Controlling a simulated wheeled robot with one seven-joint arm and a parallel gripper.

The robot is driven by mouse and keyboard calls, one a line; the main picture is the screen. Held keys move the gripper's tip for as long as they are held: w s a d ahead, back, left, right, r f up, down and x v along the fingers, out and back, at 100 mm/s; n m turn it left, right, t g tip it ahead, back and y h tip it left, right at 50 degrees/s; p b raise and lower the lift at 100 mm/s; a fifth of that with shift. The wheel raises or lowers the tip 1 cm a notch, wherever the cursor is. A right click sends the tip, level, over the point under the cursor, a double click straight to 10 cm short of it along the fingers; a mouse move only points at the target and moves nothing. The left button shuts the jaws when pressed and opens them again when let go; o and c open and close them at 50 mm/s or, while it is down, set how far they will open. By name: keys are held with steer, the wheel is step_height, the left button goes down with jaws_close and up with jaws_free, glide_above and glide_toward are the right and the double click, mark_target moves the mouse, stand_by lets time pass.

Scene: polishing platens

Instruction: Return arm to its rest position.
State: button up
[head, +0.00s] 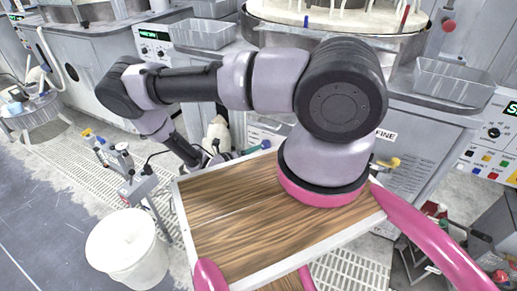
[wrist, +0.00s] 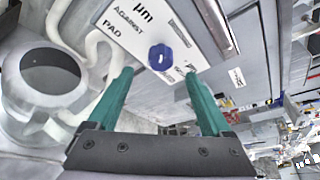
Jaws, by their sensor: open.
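My arm reaches left over the wooden-topped tray (head: 225,205), bends at the elbow, and comes down beyond the tray's far left corner. My gripper (head: 262,147) is small and partly hidden there, near the front of the grey machines. In the wrist view my gripper (wrist: 158,76) shows two teal fingers spread apart with nothing held between them. A blue round knob or cap (wrist: 160,58) shows beyond the fingertips, in front of a white printed sign (wrist: 150,25); I cannot tell its distance.
Polishing machines (head: 420,140) with clear bins (head: 453,84) line the back. A white bucket (head: 125,245) and a metal stand (head: 140,185) are at the left. A stool (head: 35,112) stands farther left. Open floor (head: 45,220) lies at the lower left.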

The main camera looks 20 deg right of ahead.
steer(key=shift+v, duration=1.1)
steer(key=w+a+r+m+g+y, duration=0.1)
steer(key=a+r+m+g+y, duration=0.2)
steer(key=r+m, duration=1)
steer(key=a+r+m+g+y, duration=0.1)
steer(key=r+m+g+y, duration=0.5)
steer(key=r, duration=1.4)
steer(key=s+r+m+t+y, duration=0.3)
steer(key=s+r+m+t, duration=0.2)
steer(key=r, duration=0.9)
steer(key=s+r+m+t+y, duration=0.3)
steer(key=s+r+m+t, duration=0.2)
steer(key=s+r+m, duration=0.7)
step_height(320, 180, up, 3)
steer(key=shift+r+t+y, duration=0.1)
steer(key=shift+t+y, duration=0.3)
steer(key=shift+s+d, duration=0.1)
steer(key=shift+d, duration=0.05)
